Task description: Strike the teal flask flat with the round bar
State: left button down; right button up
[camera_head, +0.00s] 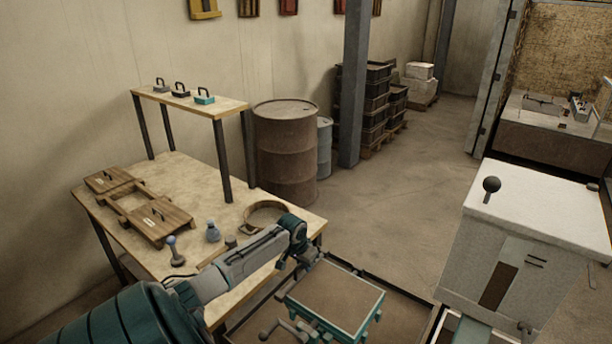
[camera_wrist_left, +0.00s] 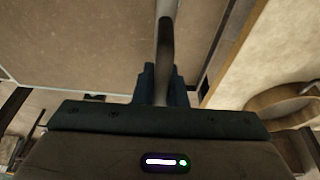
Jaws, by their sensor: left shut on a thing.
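The teal flask (camera_head: 382,306) stands low in front of the table, a rectangular frame filled with brown sand (camera_head: 335,296). The sand looks about level with the rim; its exact height is hard to judge. My left gripper (camera_head: 303,260) is just beyond the flask's far left corner. In the left wrist view my left gripper (camera_wrist_left: 162,90) is shut on the grey round bar (camera_wrist_left: 167,40), which runs away from the jaws over a brown surface. I cannot make out the bar clearly in the head view. My right gripper is not in view.
The wooden table (camera_head: 180,180) holds wooden pattern boards (camera_head: 160,222), a rammer (camera_head: 175,252), a small grey-blue bag (camera_head: 213,232) and a round sieve (camera_head: 265,214). A raised shelf (camera_head: 222,106) carries handled tools. A white-topped cabinet (camera_head: 540,210) stands right.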

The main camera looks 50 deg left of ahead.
pick_arm(q)
jog(key=shift+w+r, duration=0.1)
jog(key=shift+r, duration=3.45)
